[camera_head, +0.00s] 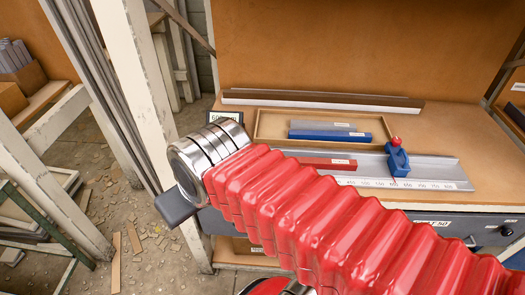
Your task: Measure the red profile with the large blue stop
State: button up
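The red profile (328,163) lies along the metal measuring rail (440,172), which has a printed number scale on its front. My arm hides the profile's left part, so its left end does not show. The blue stop (398,161) with a red knob sits on the rail, to the right of the profile's right end, with a gap between them. My red ribbed arm crosses the front of the view. Its metal wrist ends at the left, with a dark piece of my gripper (175,206) beyond it, left of the bench. The fingertips cannot be made out.
Behind the rail, a shallow wooden tray (262,127) holds a blue profile (330,136) and a grey one (322,126). Long brown and white bars (320,99) lie farther back. A white post (138,75) stands left of the bench. Offcuts litter the floor.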

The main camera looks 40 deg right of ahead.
aim_at(398, 162)
jog(key=z, duration=1.6)
